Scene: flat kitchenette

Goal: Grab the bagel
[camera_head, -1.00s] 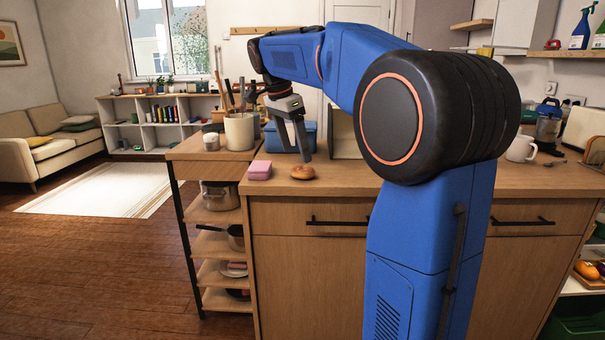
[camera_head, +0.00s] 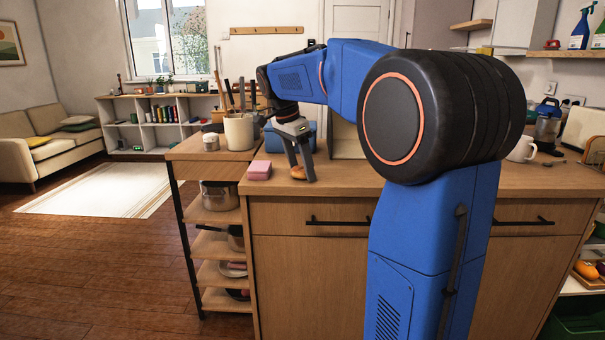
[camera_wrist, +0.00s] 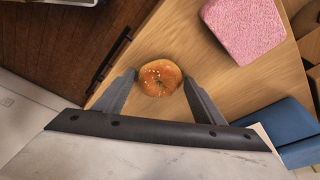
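The bagel (camera_wrist: 159,78) is a round, golden-brown bun with pale specks on top, lying on the wooden counter. The gripper is open, and the fingers do not appear to touch the bagel.
A pink sponge-like block (camera_head: 259,170) lies left of the bagel; it also shows in the wrist view (camera_wrist: 244,28). A pot of utensils (camera_head: 239,132) and a blue box (camera_head: 273,138) stand behind. The counter's front edge is close to the bagel.

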